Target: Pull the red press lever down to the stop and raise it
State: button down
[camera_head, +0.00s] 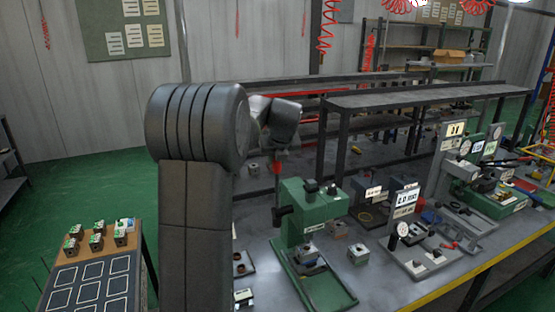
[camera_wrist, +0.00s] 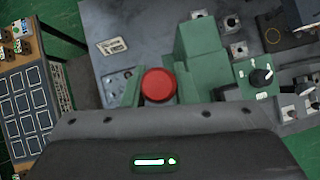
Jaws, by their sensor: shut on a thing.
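The red press lever shows its round red knob (camera_wrist: 159,85) in the wrist view, just beyond the gripper body. In the head view a small red part of the lever (camera_head: 277,167) stands upright to the left of the green press (camera_head: 312,212). My gripper (camera_head: 278,150) is at the top of the lever and is shut on it. The fingers are hard to make out in both views. The press body also shows in the wrist view (camera_wrist: 197,50), to the right of the knob. A small block (camera_head: 308,256) sits on the press base.
A side table (camera_head: 92,275) with several valve blocks and a marked grid stands at the left. Other fixtures (camera_head: 405,222) and loose blocks stand on the bench right of the press. A rack (camera_head: 415,95) stands behind. My arm hides part of the bench.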

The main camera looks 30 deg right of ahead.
jog(key=c, duration=1.6)
grip_release()
jog(key=o, duration=0.4)
jog(key=shift+w, duration=0.2)
jog(key=shift+o, duration=0.2)
jog(key=shift+s, duration=0.1)
jog(key=b+v, duration=0.2)
jog(key=v, duration=1.1)
jog(key=shift+s+r, duration=0.25)
jog(key=shift+s, duration=0.05)
jog(key=shift+a, duration=0.1)
jog(key=p+x, duration=0.2)
jog(key=x, duration=1.2)
jog(key=shift+w+r, duration=0.1)
